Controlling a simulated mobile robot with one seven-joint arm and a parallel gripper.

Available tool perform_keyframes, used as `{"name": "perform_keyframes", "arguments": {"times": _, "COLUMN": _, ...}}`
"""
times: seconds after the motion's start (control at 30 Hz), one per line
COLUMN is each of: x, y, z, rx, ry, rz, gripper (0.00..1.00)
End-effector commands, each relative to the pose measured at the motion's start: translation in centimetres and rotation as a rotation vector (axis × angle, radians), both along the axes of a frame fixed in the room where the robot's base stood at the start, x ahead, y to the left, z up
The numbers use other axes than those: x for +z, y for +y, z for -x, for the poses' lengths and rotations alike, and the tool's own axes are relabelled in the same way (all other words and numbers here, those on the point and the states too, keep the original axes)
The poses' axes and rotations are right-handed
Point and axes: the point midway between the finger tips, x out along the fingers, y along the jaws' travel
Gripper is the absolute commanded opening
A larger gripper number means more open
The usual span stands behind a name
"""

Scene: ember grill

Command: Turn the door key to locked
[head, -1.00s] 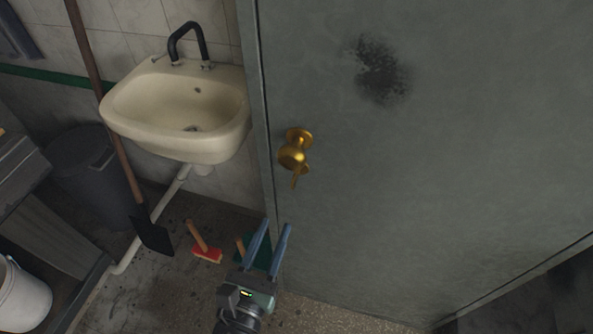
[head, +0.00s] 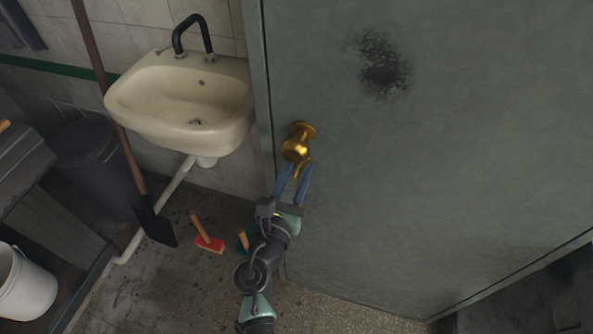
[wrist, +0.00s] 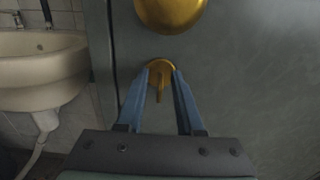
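The grey door (head: 430,170) carries a brass knob (head: 296,148) near its left edge. In the wrist view the knob (wrist: 171,10) is cut off at the top. Below it is a small brass key (wrist: 160,88) in a round brass plate (wrist: 160,68); the key hangs straight down. My gripper (head: 298,168) is just below the knob, in front of the key. In the wrist view my gripper (wrist: 161,70) has its two blue fingers open, one on each side of the key. Gaps show between fingers and key. The fingers partly hide the plate.
A cream sink (head: 185,105) with a black tap hangs on the tiled wall left of the door. A long-handled shovel (head: 155,222) leans beside it. A red brush (head: 208,243) lies on the floor near a dark bin (head: 90,160) and a white bucket (head: 22,285).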

Motion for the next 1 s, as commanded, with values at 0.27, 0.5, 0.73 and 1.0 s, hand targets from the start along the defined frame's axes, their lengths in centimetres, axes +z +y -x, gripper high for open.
{"name": "perform_keyframes", "arguments": {"times": 0.27, "x": 0.01, "y": 0.0, "z": 0.03, "rx": 0.0, "ry": 0.0, "rz": 0.0, "gripper": 0.09}}
{"name": "perform_keyframes", "arguments": {"times": 0.5, "x": 0.01, "y": 0.02, "z": 0.03, "rx": 0.0, "ry": 0.0, "rz": 0.0, "gripper": 0.0}}
{"name": "perform_keyframes", "arguments": {"times": 0.73, "x": -0.02, "y": 0.02, "z": 0.04, "rx": 0.0, "ry": -0.002, "rz": -0.006, "gripper": 0.0}}
{"name": "perform_keyframes", "arguments": {"times": 1.0, "x": -0.18, "y": 0.0, "z": 0.06, "rx": 0.0, "ry": -0.03, "rz": -0.091, "gripper": 0.0}}
